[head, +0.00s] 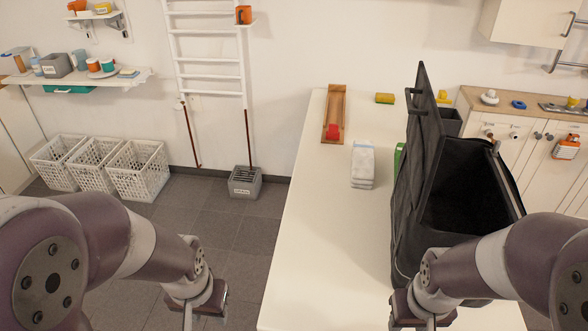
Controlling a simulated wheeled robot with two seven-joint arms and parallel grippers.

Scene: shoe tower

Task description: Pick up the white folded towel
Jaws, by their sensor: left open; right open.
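The white folded towel (362,168) lies as a small stack on the white table (305,240), left of a large black open bag (405,195). A pale blue band shows near its far end. My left gripper (197,305) is low in the picture, over the floor to the left of the table, open and well apart from the towel. My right gripper (420,312) is open at the bottom, in front of the black bag and nearer to me than the towel. The lower ends of both grippers are partly hidden or cut off.
A wooden tray (326,131) with a red item (332,132) lies behind the towel. A yellow sponge (384,98) is at the far edge. A green item (398,157) stands between towel and bag. The table's front left is clear. White baskets (138,175) stand on the floor.

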